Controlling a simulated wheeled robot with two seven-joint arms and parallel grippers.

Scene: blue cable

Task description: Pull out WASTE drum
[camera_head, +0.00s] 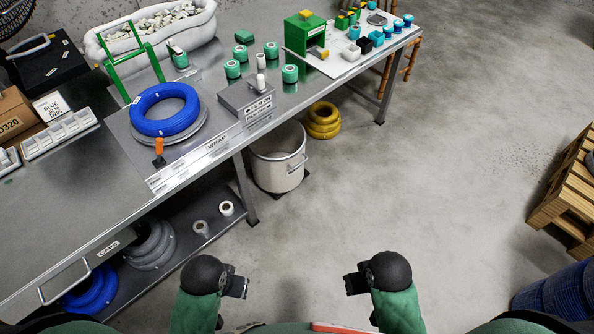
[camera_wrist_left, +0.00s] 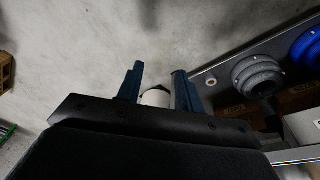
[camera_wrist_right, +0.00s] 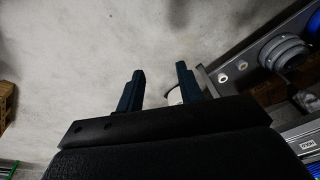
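In the right wrist view the right fingers (camera_wrist_right: 160,85) are open and empty, and the drum (camera_wrist_right: 175,95) is partly hidden behind one finger.
The metal workbench (camera_head: 75,205) runs along the left, with a blue cable coil (camera_head: 165,110) on top and grey coils (camera_head: 150,245) on its lower shelf. Yellow coils (camera_head: 322,120) lie behind the drum. A wooden pallet stack (camera_head: 568,195) stands right. The middle floor is clear.

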